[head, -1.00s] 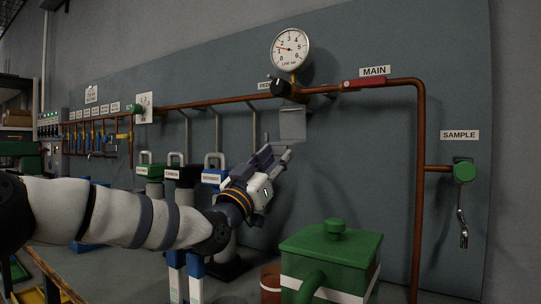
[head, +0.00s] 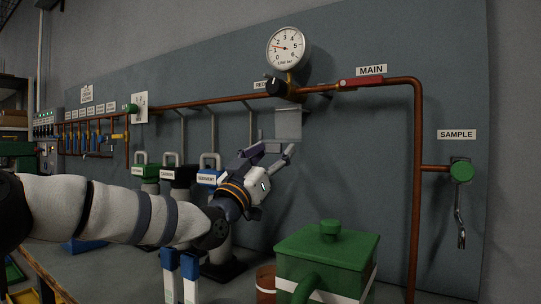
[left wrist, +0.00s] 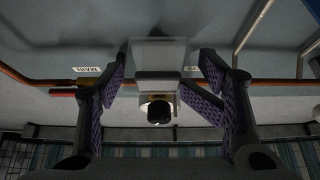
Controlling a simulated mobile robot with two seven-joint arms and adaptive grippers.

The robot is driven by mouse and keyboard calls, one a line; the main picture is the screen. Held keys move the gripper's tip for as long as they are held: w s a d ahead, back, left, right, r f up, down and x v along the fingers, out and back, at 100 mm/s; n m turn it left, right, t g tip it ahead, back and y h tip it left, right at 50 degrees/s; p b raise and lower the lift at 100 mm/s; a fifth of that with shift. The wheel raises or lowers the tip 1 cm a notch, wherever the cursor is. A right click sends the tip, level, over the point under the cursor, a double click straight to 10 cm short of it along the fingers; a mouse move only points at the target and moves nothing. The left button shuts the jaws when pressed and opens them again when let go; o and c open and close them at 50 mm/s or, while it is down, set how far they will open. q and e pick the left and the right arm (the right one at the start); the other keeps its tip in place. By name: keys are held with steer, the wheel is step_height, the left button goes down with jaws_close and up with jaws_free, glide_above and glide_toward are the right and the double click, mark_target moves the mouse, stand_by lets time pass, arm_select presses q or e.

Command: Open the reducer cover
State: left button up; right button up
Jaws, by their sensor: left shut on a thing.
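The reducer cover is a small grey, partly see-through plate (head: 288,124) below the reducer's black knob (head: 278,88) and the pressure gauge (head: 288,49). In the left wrist view the cover (left wrist: 158,52) shows between my fingers, with a black round knob (left wrist: 159,110) near it. My left gripper (head: 276,147) is at the cover's lower edge in the head view; it also shows in the left wrist view (left wrist: 162,72) with purple pads on both sides. It is shut on the cover, though the exact contact is hard to see. My right gripper is out of view.
A copper pipe (head: 416,180) runs along the wall panel and turns down on the right. A green lidded box (head: 325,247) stands at the lower right. A sample valve (head: 461,171) is at the right.

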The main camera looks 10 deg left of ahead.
arm_select(q)
steer(key=shift+d+f, duration=0.1)
steer(key=shift+d, duration=0.1)
steer(key=v, duration=1.2)
steer(key=shift+a, duration=0.15)
